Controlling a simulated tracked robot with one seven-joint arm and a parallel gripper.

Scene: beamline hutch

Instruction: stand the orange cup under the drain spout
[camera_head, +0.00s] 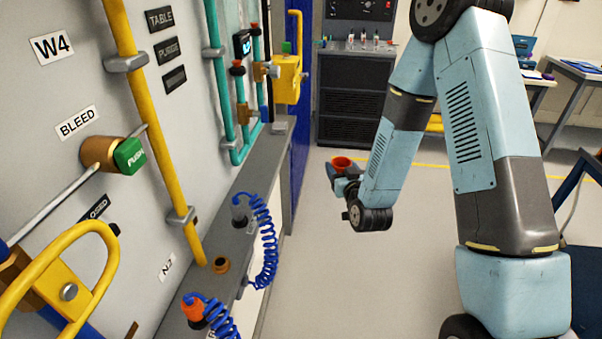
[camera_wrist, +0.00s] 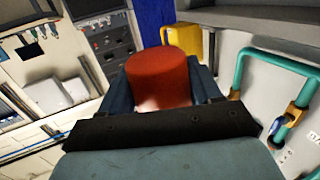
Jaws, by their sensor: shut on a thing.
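The orange cup (camera_head: 342,162) is in my gripper (camera_head: 336,172) in the head view, held in the air over the floor, to the right of the grey ledge. In the wrist view the red-orange cup (camera_wrist: 163,80) sits between the dark fingers of my gripper (camera_wrist: 165,92), which are shut on it. Its exact tilt is hard to tell. I cannot make out for sure which fitting is the drain spout; teal pipes with brass fittings (camera_head: 258,72) run down the wall panel left of the cup.
A grey ledge (camera_head: 240,185) runs along the wall panel, with coiled blue hoses (camera_head: 265,240) on it. A yellow handle box (camera_head: 287,78) stands out from the wall. A dark cabinet (camera_head: 352,95) is at the back. The floor between is clear.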

